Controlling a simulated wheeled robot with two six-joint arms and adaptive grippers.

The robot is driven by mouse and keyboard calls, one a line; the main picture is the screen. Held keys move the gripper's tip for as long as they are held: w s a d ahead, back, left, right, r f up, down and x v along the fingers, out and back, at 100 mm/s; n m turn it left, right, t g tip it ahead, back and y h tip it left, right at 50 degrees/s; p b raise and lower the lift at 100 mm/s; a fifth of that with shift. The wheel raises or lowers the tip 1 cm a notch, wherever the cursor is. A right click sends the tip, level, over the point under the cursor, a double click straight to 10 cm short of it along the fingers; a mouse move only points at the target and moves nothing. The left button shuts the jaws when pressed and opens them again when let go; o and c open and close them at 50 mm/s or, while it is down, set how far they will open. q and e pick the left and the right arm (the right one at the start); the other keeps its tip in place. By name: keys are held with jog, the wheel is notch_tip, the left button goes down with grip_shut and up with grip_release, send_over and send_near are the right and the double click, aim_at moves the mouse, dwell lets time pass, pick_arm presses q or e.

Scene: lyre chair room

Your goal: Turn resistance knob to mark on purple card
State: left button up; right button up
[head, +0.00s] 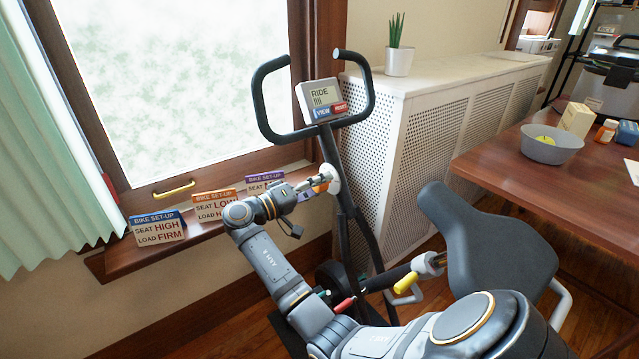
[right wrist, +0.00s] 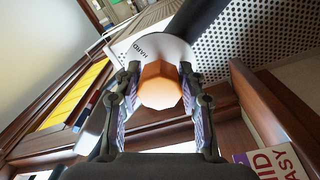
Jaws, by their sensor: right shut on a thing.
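The resistance knob is orange and faceted, shown in the right wrist view (right wrist: 160,86), in front of a white dial plate (right wrist: 178,48) with the word HARD readable. In the head view the dial (head: 331,178) sits on the exercise bike's dark post. My right gripper (right wrist: 161,100) is shut on the knob, one finger on each side; it also shows at the dial in the head view (head: 318,185). The purple card (head: 262,182) stands on the window sill, partly hidden by my arm. In the right wrist view its visible letters (right wrist: 271,164) read "ID" and "ASY". My left gripper is not in view.
A blue card (head: 158,228) reads SEAT HIGH, LOAD FIRM; an orange card (head: 214,203) reads SEAT LOW. The bike's display (head: 321,100), handlebars and saddle (head: 490,240) surround the post. A radiator cover (head: 430,120) stands behind; a table with a bowl (head: 545,150) is at right.

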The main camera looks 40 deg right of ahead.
jog(key=o, duration=1.2)
jog(key=w+a, duration=0.1)
jog(key=a, duration=0.6)
jog(key=shift+a+f, duration=0.15)
jog(key=shift+a, duration=0.1)
